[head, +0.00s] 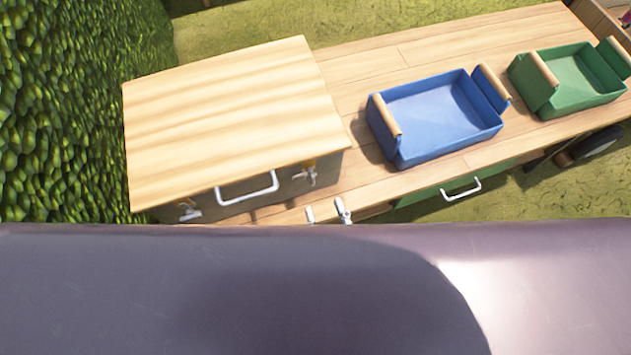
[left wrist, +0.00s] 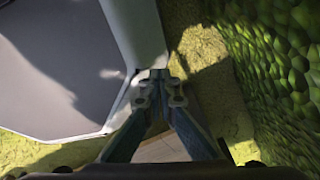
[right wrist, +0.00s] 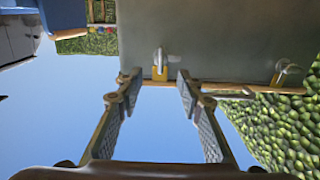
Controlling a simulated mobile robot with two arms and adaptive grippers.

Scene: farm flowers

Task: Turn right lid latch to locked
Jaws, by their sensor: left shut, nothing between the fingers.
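The wooden chest's lid (head: 225,115) is down. The right lid latch (head: 309,175), a small metal lever on a yellow plate, is on the chest's front near its right corner. My right gripper (head: 327,213) is open, its fingertips in front of and below this latch, apart from it. In the right wrist view the latch (right wrist: 160,66) shows just beyond the gap between the open fingers (right wrist: 154,88). The left latch (head: 188,211) is at the front left; it also shows in the right wrist view (right wrist: 286,70). My left gripper (left wrist: 160,88) is shut and empty, away from the chest.
A white handle (head: 247,190) sits between the latches. A blue crate (head: 450,145) and a green crate (head: 575,100) stand on the wooden table (head: 365,75) to the right. A drawer handle (head: 461,189) is on the table's front. A leafy hedge (head: 60,110) is at left.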

